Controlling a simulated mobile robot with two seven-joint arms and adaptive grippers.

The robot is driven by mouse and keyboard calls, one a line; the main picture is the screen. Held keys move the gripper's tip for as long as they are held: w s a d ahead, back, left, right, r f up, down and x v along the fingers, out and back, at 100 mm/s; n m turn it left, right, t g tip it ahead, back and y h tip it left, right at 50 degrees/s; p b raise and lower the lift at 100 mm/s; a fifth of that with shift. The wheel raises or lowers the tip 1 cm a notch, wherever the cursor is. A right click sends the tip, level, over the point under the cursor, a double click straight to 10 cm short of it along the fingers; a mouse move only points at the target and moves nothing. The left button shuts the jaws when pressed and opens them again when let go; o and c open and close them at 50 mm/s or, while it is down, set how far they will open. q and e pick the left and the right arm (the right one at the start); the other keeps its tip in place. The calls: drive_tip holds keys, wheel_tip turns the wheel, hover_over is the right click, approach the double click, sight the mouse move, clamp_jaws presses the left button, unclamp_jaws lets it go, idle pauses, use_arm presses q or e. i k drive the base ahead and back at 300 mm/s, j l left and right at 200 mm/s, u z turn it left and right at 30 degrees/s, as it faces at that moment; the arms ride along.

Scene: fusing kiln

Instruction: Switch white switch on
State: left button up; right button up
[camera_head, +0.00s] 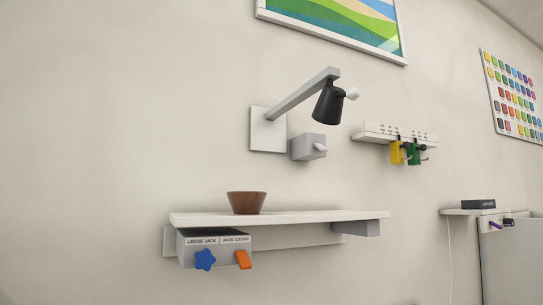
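A grey box (306,150) sticks out from the wall below the lamp, with a small white lever (320,147) on its right face. This looks like the white switch. The lever slants a little, but I cannot tell whether it is on or off. Above it, a wall lamp has a pale arm (303,95) and a black shade (327,104). A small white knob (352,94) sits at the right of the shade. No glow shows from the lamp. Neither of my grippers is in view.
Below is a white shelf (300,216) with a brown bowl (246,202). Under it hangs a labelled box (222,252) with a blue star knob (205,260) and an orange handle (243,259). A rack (385,132) with yellow and green items is at the right.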

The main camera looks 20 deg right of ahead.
sight(322, 148)
drive_tip(key=k+l, duration=0.15)
drive_tip(key=l, duration=0.3)
drive_tip(key=k+l, duration=0.1)
drive_tip(key=l, duration=0.35)
drive_tip(key=k+l, duration=0.15)
drive_tip(key=l, duration=0.25)
